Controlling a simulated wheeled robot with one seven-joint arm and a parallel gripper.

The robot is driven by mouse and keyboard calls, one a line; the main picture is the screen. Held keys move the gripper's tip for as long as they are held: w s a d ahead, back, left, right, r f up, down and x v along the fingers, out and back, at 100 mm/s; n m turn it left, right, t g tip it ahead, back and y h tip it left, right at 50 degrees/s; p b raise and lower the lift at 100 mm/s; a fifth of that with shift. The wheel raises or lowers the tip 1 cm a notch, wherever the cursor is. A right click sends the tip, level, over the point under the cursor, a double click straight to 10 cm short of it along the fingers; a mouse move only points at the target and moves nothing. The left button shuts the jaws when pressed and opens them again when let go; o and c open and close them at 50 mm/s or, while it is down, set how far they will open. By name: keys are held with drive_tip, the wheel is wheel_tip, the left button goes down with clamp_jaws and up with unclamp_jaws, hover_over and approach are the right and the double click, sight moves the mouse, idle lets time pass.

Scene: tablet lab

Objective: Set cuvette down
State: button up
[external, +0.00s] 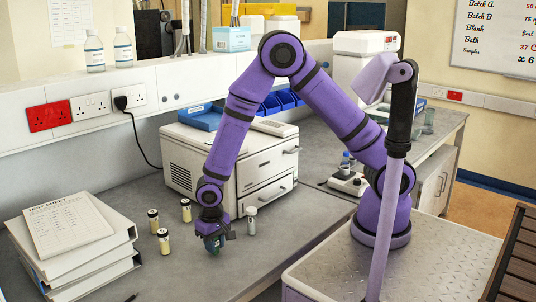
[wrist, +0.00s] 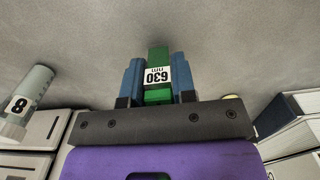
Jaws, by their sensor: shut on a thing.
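The cuvette is a green block with a white "630 nm" label (wrist: 158,75). In the wrist view it sits between the two blue fingers of my gripper (wrist: 158,82), which is shut on it. In the external view my gripper (external: 213,240) points down at the bench, and the green cuvette (external: 215,246) shows at its tip. The cuvette is at or just above the grey bench top (external: 200,280); I cannot tell whether it touches. Its far end is clear of the fingers in the wrist view.
Several dark-capped vials (external: 163,241) stand to the left. White binders with a test sheet (external: 75,235) lie further left. A white drawer unit (external: 230,165) stands behind.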

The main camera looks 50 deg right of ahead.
drive_tip(key=shift+f, duration=0.2)
drive_tip(key=o, duration=0.9)
wheel_tip(320, 180, up, 12)
drive_tip(key=shift+r, duration=0.1)
